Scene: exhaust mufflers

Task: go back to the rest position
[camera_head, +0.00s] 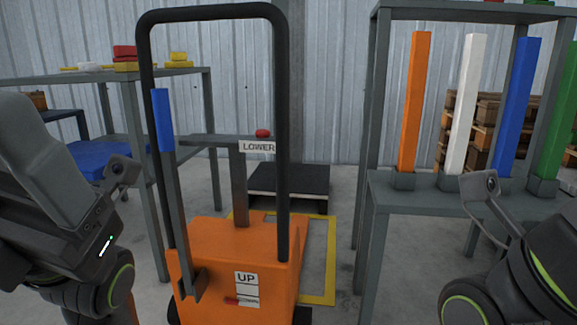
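The task names no object apart from my own arms. My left arm shows at the left edge, with a small camera-like part near the lift cart's left side. My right arm shows at the lower right, with a similar part in front of the right rack. The fingers of both grippers are out of sight, so I see nothing held.
An orange lift cart (245,254) with a black handle (283,120) stands close in front. A grey rack (385,228) at right holds orange (413,100), white (466,105), blue and green posts. A table (190,73) is at left. A yellow floor outline surrounds a dark platform (290,182).

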